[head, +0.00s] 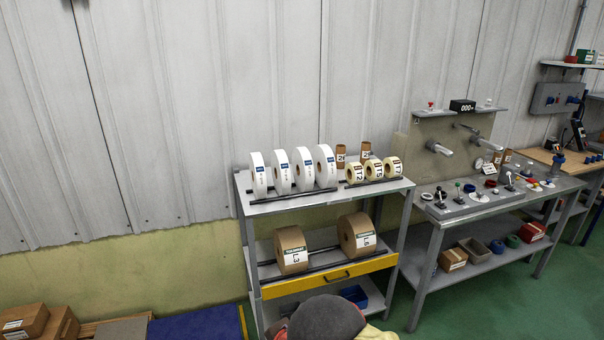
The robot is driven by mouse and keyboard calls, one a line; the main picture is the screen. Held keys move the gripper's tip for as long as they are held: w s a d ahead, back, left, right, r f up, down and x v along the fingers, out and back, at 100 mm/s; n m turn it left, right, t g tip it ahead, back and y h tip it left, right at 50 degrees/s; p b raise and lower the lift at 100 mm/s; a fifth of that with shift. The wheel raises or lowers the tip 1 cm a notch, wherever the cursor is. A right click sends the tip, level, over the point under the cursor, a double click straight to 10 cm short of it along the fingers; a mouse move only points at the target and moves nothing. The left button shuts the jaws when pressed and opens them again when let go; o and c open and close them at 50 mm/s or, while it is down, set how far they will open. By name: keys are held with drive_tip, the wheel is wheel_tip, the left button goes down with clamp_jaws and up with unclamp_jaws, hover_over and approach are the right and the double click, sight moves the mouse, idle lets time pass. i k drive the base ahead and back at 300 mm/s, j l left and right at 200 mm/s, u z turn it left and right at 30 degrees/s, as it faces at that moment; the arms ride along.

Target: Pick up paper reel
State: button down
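Several white reels with blue labels stand upright in a row on the rack's top shelf, the leftmost white reel (258,175) at its left end and the rightmost white reel (326,167) near the middle. Three smaller cream reels (374,169) with printed labels stand to their right. Two large brown reels stand on the middle shelf: a left brown reel (291,250) marked L3 and a right brown reel (356,235). The frame does not settle which of these is the paper reel. My gripper is not in view.
The grey rack (247,235) has a yellow front bar (330,277). Two brown cores (341,155) stand behind the cream reels. A workbench (440,225) with a machine stands at right. Cardboard boxes (25,322) lie lower left. A dark rounded shape (326,318) covers the rack's lower front.

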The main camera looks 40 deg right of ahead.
sight(302, 164)
drive_tip(key=i+l+z, duration=0.15)
drive_tip(key=l, duration=0.2)
drive_tip(key=i+l+z, duration=0.15)
drive_tip(key=l, duration=0.2)
drive_tip(key=i+l+z, duration=0.15)
drive_tip(key=l, duration=0.2)
drive_tip(key=i+l+z, duration=0.15)
drive_tip(key=l, duration=0.15)
